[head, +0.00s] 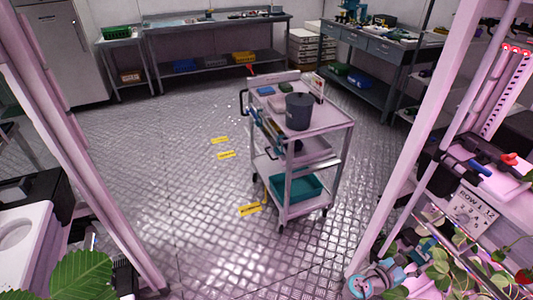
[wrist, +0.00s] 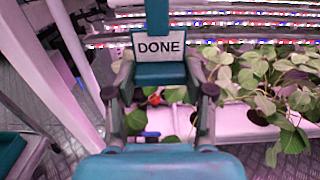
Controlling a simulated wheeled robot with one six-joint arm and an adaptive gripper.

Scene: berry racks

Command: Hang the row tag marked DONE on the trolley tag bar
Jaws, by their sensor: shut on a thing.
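The row tag marked DONE (wrist: 159,46) is white with black letters and a teal lower part. In the wrist view it sits upright between the fingers of my gripper (wrist: 160,88), which is shut on it. The trolley (head: 320,127) stands on the floor in the middle of the head view, well away from the plants. It has grey shelves and a dark handle at its left end. I cannot make out which part of it is the tag bar.
A dark bucket (head: 298,112) stands on the trolley's top and a teal bin (head: 290,189) on its bottom shelf. Yellow floor signs (head: 249,209) lie left of it. Pink rack posts (head: 435,120) frame both sides. Leafy plants (wrist: 270,80) fill the wrist view's right. Floor around the trolley is mostly clear.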

